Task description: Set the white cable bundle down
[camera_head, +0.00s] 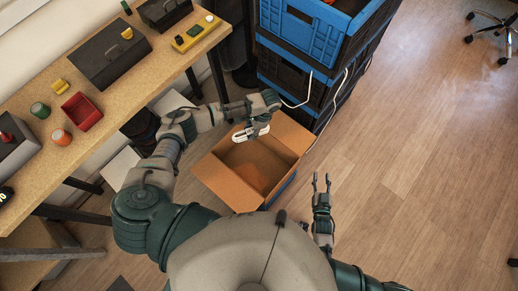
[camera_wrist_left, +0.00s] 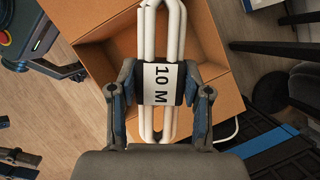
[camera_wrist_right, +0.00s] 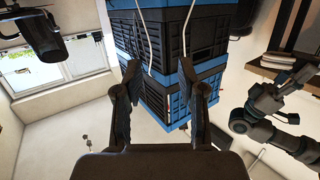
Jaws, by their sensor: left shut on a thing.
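The white cable bundle (camera_head: 240,136) is held over the open cardboard box (camera_head: 222,181) in the head view. In the left wrist view the bundle (camera_wrist_left: 148,32) is a long looped coil with a black-and-white "10 M" band around its middle. My left gripper (camera_head: 260,120) is shut on the bundle at this band, with one finger on each side (camera_wrist_left: 158,84). The box (camera_wrist_left: 218,75) shows below the bundle, with its open inside partly hidden by it. My right gripper (camera_head: 321,182) is open and empty, to the right of the box; it also shows in the right wrist view (camera_wrist_right: 158,72).
Blue and black crates (camera_head: 300,75) are stacked behind the box, with a white cord (camera_head: 308,97) hanging down them. A wooden workbench (camera_head: 165,62) on the left holds toolboxes, a red bin (camera_head: 82,113) and small items.

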